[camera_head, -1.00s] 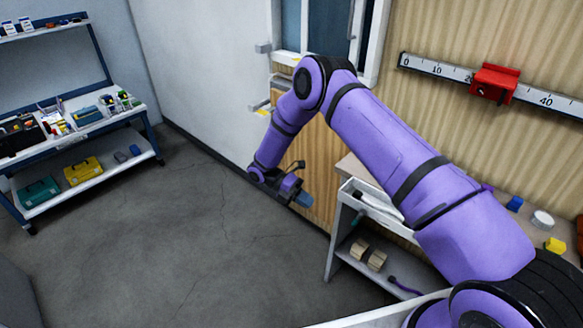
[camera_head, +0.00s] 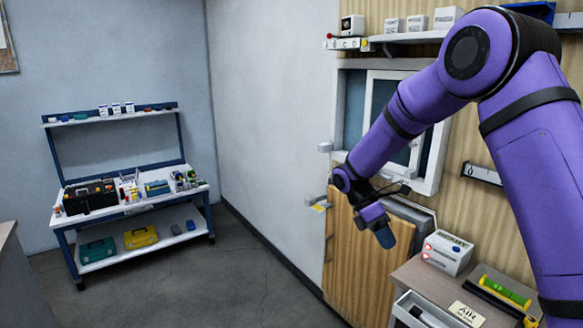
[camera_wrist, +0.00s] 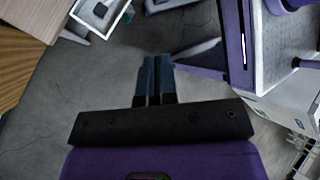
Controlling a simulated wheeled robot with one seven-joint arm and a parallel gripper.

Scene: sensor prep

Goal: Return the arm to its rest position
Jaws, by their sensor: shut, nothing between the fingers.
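My purple arm reaches in from the right in the head view, bent at the elbow, with its forearm slanting down to the left. My gripper (camera_head: 385,236) hangs at the end of it, in front of the wooden cabinet door and above the floor. In the wrist view my gripper (camera_wrist: 155,62) shows its two dark blue fingers pressed side by side. They are shut with nothing between them. Bare grey floor lies beyond the fingertips.
A workbench with an open drawer (camera_head: 420,312), a white box (camera_head: 447,252) and a green level (camera_head: 505,291) stands at lower right. A wooden cabinet door (camera_head: 352,262) is behind my gripper. A blue-framed shelf bench (camera_head: 140,208) stands far left. The floor (camera_head: 245,275) between is clear.

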